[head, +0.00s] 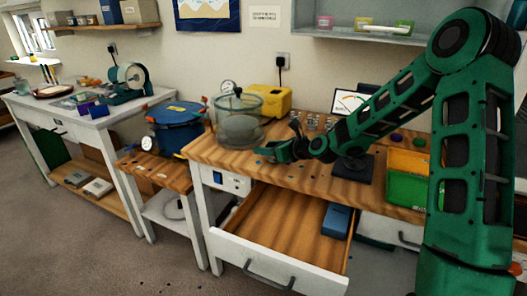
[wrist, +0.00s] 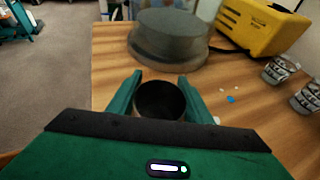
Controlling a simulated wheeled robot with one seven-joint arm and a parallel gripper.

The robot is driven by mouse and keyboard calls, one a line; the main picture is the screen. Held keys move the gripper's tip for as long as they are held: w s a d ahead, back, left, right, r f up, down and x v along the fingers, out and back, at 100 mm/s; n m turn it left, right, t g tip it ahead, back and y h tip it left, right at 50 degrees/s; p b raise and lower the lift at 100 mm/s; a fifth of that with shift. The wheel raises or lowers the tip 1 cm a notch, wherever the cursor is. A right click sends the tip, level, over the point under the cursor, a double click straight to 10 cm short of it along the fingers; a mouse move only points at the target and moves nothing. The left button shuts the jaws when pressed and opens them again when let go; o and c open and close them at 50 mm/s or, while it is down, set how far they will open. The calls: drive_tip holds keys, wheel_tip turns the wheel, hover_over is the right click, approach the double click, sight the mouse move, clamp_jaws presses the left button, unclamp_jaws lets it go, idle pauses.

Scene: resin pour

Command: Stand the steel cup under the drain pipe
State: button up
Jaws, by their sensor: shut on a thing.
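My gripper (head: 270,153) is low over the left part of the wooden bench in the head view. In the wrist view, my gripper (wrist: 160,80) has its two green fingers on either side of a round, dark-mouthed cup (wrist: 160,100), the steel cup, and is shut on it. The cup is upright, with its opening facing the camera; its base is hidden, so I cannot tell whether it touches the bench. In the head view I cannot make the cup out clearly. I cannot make out a drain pipe in either view.
A clear round chamber (head: 240,120) stands just behind my gripper; it also shows in the wrist view (wrist: 168,40). A yellow pump (head: 268,100) is behind it. A blue pot (head: 178,128) stands on a lower table to the left. An open drawer (head: 280,225) juts out below.

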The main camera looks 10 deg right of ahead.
drive_tip(key=shift+f, duration=0.3)
drive_tip(key=o, duration=1.1)
drive_tip(key=shift+c, duration=0.2)
